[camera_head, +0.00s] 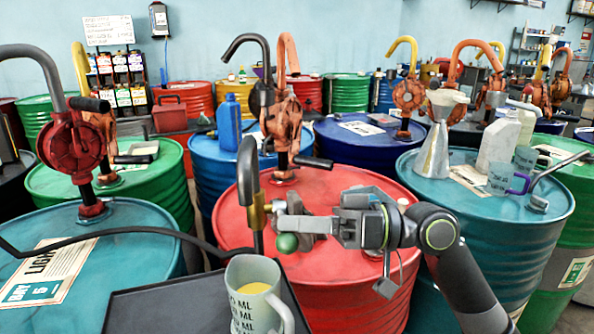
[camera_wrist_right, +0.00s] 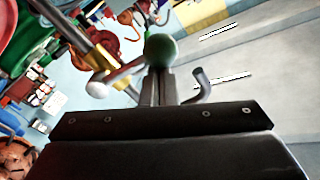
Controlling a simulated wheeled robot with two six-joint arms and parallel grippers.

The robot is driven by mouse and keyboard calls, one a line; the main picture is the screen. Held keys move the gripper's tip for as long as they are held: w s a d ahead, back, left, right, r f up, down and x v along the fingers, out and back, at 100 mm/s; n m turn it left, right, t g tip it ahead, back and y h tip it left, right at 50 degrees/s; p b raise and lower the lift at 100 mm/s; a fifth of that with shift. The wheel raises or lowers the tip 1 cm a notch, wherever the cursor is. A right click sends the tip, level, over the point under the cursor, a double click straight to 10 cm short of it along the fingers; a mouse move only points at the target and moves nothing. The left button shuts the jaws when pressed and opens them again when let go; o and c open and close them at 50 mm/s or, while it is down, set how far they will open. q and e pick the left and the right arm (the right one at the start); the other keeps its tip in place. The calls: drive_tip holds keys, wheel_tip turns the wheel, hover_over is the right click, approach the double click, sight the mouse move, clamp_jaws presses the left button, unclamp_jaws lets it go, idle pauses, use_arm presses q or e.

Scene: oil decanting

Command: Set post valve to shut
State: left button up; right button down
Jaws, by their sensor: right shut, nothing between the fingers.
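The post (camera_head: 246,185) is a dark pipe with a hooked top in front of the red drum, with a brass valve body (camera_head: 257,212) on it. A green ball knob (camera_head: 287,243) is just right of the valve; in the right wrist view the knob (camera_wrist_right: 161,50) is beyond my fingertips, with the brass part (camera_wrist_right: 97,62) at upper left. My right gripper (camera_head: 303,225) is shut and empty, close to the knob. I cannot tell whether it touches the knob, nor the valve's exact setting. My left gripper is out of view.
A grey measuring jug (camera_head: 248,310) with yellow liquid stands below on a dark tray (camera_head: 165,305). The red drum (camera_head: 345,190) is behind my right gripper. Other drums with pumps crowd both sides. A metal funnel (camera_head: 438,140) and white jug (camera_head: 498,145) stand on the right drum.

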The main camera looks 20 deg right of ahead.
wheel_tip(320, 180, up, 4)
drive_tip(key=w+f+p, duration=0.1)
drive_tip(key=w+p, duration=0.1)
drive_tip(key=p, duration=0.1)
drive_tip(key=b+v, duration=0.3)
drive_tip(key=v, duration=0.6)
drive_tip(key=shift+d, duration=0.2)
idle(0.4)
